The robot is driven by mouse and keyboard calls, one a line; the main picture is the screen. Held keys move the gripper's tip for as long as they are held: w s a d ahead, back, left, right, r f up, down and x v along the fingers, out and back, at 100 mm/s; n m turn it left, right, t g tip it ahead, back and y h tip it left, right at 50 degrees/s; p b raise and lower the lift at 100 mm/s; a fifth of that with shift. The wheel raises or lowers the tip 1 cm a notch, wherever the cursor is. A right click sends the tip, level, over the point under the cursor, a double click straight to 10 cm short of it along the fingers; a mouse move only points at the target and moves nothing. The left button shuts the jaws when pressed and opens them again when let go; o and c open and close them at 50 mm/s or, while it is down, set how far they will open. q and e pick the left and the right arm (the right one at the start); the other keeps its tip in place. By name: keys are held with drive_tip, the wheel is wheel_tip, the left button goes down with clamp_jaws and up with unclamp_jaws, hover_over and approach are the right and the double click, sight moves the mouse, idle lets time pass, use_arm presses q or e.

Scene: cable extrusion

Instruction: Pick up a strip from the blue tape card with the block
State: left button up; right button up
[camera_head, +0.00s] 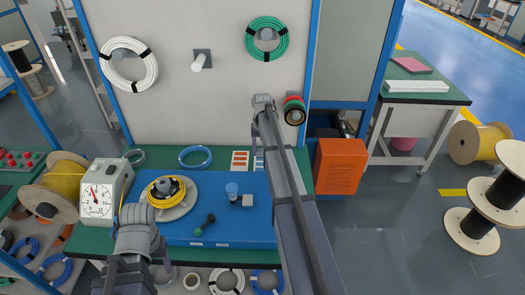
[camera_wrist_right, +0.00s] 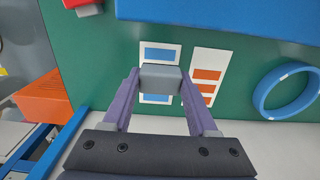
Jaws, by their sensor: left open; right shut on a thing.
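The blue tape card (camera_wrist_right: 160,50) is white with blue strips and lies on the green bench top. In the head view its edge (camera_head: 258,165) shows beside my right arm, which hides the rest. In the right wrist view my right gripper (camera_wrist_right: 160,80) is shut on a small grey block (camera_wrist_right: 160,77). The block is over the card's middle, with blue showing above and below it. I cannot tell whether the block touches the card. In the head view my left gripper (camera_head: 137,214) is at the left, near the yellow cable coil, open and apart from the card.
An orange-striped card (camera_wrist_right: 207,75) lies beside the blue one; it also shows in the head view (camera_head: 240,160). A dial scale (camera_head: 102,198) stands left, and an orange cabinet (camera_head: 340,168) right.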

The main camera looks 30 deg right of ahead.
sight(262, 170)
drive_tip(key=shift+f, duration=0.15)
drive_tip(key=shift+f+b, duration=0.45)
drive_tip(key=shift+b, duration=0.15)
wheel_tip(262, 170, down, 6)
drive_tip(key=b, duration=0.5)
drive_tip(key=shift+r+b, duration=0.15)
drive_tip(key=shift+b, duration=0.2)
drive_tip(key=shift+f+b, duration=0.6)
idle(1.0)
drive_tip(key=shift+r, duration=0.1)
wheel_tip(262, 170, up, 8)
drive_tip(key=p, duration=0.8)
